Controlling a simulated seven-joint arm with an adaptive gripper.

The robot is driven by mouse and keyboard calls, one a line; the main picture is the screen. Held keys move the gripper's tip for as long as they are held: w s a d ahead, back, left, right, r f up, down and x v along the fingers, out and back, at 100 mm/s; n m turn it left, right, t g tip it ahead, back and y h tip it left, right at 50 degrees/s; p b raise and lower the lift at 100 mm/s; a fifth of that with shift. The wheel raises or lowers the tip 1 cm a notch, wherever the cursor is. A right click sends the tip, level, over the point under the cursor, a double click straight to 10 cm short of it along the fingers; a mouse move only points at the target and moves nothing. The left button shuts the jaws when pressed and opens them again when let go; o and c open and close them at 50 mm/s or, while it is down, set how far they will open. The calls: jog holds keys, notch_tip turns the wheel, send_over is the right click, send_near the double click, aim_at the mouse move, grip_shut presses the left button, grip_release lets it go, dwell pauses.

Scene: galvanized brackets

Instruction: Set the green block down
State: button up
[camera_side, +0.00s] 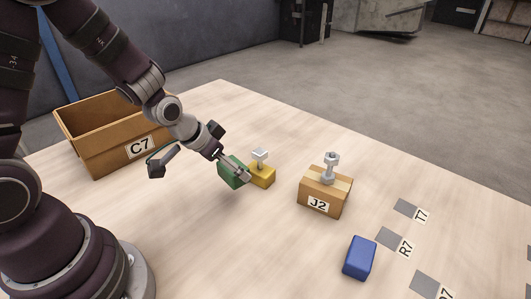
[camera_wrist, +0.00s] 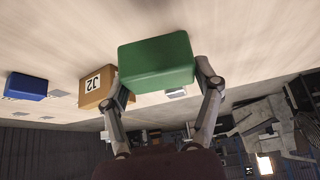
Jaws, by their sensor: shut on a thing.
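My gripper (camera_side: 235,171) is shut on the green block (camera_side: 228,174), with one finger on each side of it. In the wrist view the green block (camera_wrist: 157,62) fills the space between the fingers of my gripper (camera_wrist: 163,82). The block looks tilted in the side view and is just left of a yellow block (camera_side: 263,177). I cannot tell whether the green block touches the yellow block or the table.
A metal bracket (camera_side: 260,155) is at the yellow block. Box J2 (camera_side: 322,199) carries another bracket (camera_side: 331,166). A blue block (camera_side: 360,258), grey patches including R7 (camera_side: 389,239) and T7 (camera_side: 406,208), and open box C7 (camera_side: 100,150) are around. The front-middle table (camera_side: 240,250) is clear.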

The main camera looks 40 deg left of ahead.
jog(key=s+d+r+m+g+h, duration=0.1)
jog(key=s+d+m+h, duration=0.2)
jog(key=d, duration=0.5)
jog(key=s+d+r+m+g+h, duration=0.1)
jog(key=s+d+m+g, duration=0.15)
jog(key=d+m, duration=0.4)
jog(key=s+d+r+m+h, duration=0.1)
jog(key=s+d+m, duration=0.15)
jog(key=d, duration=0.65)
jog(key=shift+g, duration=0.25)
jog(key=f, duration=0.7)
jog(key=shift+s+d+f, duration=0.25)
jog(key=shift+s+f, duration=0.1)
jog(key=shift+f, duration=0.3)
jog(key=shift+f, duration=0.15)
jog(key=o, duration=1.2)
jog(key=shift+o, duration=0.2)
